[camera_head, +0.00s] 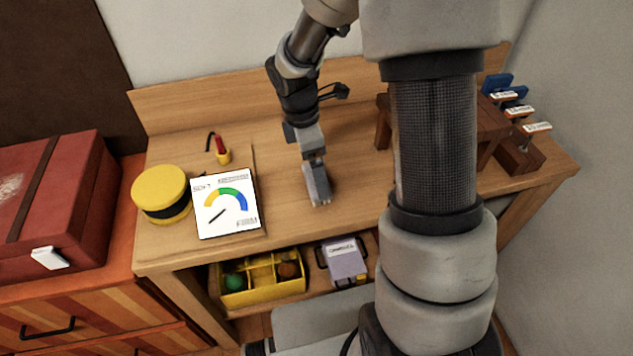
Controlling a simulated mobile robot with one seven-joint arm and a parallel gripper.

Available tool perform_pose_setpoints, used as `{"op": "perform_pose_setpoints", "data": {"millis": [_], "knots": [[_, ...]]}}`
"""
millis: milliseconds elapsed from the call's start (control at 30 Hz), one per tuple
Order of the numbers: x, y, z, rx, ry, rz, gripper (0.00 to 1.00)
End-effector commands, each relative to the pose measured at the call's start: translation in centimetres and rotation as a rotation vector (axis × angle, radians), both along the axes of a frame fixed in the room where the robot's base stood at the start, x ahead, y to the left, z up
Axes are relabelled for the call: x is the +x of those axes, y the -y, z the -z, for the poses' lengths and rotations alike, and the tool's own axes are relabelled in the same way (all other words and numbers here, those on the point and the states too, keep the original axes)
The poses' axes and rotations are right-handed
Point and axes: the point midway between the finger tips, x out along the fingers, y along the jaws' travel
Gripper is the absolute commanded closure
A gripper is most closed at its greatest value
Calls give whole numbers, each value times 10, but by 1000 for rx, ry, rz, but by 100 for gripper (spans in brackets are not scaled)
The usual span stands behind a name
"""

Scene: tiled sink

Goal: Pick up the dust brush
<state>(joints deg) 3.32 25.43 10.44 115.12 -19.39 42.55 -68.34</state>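No thing shows clearly as a dust brush. A small red and yellow item (222,151) with a thin black curved part stands at the back left of the wooden bench (285,232); I cannot tell whether it is the brush. My gripper (320,200) points down over the middle of the bench, to the right of that item and apart from it. Its fingers are seen nearly edge-on, so their opening is unclear. No held thing shows. My arm hides part of the bench's right half.
A yellow and black round container (162,193) and a white gauge card (226,204) are on the bench's left. A yellow divided bin (262,279) and a grey box (343,262) are on the shelf below. A wooden rack (492,130) stands right. A red case (55,205) lies left.

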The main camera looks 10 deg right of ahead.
Motion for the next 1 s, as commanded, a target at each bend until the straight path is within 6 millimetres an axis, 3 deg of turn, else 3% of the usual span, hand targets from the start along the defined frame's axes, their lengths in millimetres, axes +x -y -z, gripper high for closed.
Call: {"op": "perform_pose_setpoints", "data": {"millis": [133, 433, 633, 867, 1000], "knots": [[-1, 3, 21, -1, -2, 0, 0], [0, 4, 26, 0, 1, 0, 0], [0, 4, 26, 0, 1, 0, 31], [0, 4, 24, 0, 2, 1, 32], [1, 5, 8, -1, 4, 1, 32]]}}
